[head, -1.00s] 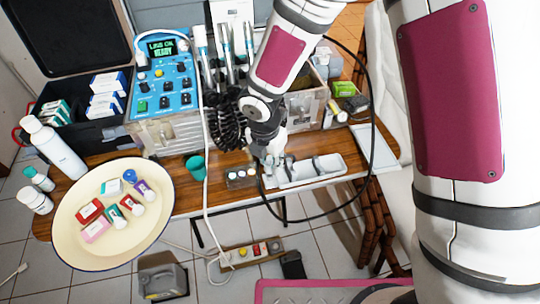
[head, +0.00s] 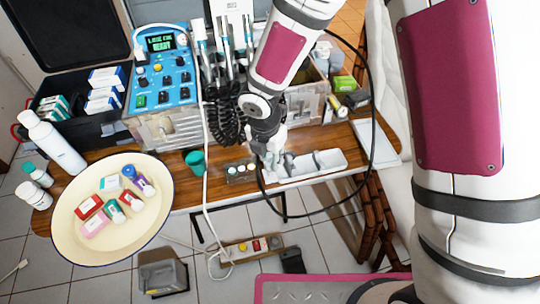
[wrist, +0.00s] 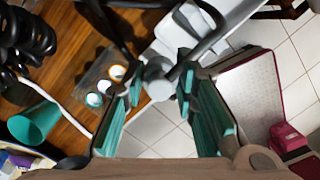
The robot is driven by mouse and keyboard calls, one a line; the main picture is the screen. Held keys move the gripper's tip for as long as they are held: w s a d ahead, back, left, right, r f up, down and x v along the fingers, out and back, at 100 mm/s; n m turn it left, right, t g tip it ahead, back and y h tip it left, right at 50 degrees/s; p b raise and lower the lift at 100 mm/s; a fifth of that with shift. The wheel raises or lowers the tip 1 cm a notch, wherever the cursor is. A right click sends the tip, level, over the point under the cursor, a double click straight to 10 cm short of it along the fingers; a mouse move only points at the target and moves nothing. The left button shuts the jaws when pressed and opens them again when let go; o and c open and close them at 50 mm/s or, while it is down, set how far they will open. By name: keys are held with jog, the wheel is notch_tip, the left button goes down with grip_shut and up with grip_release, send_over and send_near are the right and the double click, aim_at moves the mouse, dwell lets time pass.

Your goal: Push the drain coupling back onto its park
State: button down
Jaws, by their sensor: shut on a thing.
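My gripper (head: 270,157) is low over the front edge of the wooden table, by the left end of the white tray. In the wrist view its teal-padded fingers (wrist: 160,90) are closed around a grey cylindrical piece (wrist: 157,80), which appears to be the drain coupling. A black hose (head: 371,110) loops around to the gripper's place; in the wrist view it passes just beyond the fingertips. I cannot make out the park or whether the coupling touches it; the gripper hides that spot in the head view.
The white tray (head: 325,160) is right of the gripper. A small holder with white-topped vials (head: 241,171) and a green cup (head: 196,162) stand to its left. A white cable (head: 206,190) hangs over the table edge. The blue control unit (head: 160,70) stands behind. A cream bowl (head: 75,235) is far left.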

aim_at(269, 160)
dwell(0.3)
jog(key=shift+f+b, duration=1)
jog(key=shift+f, duration=0.15)
jog(key=shift+f+b, duration=0.7)
jog(key=shift+f, duration=0.15)
dwell(0.7)
jog(key=c, duration=1.2)
grip_release()
notch_tip(269, 160, up, 12)
jog(key=s, duration=0.1)
jog(key=shift+s+a, duration=0.35)
jog(key=shift+a, duration=0.1)
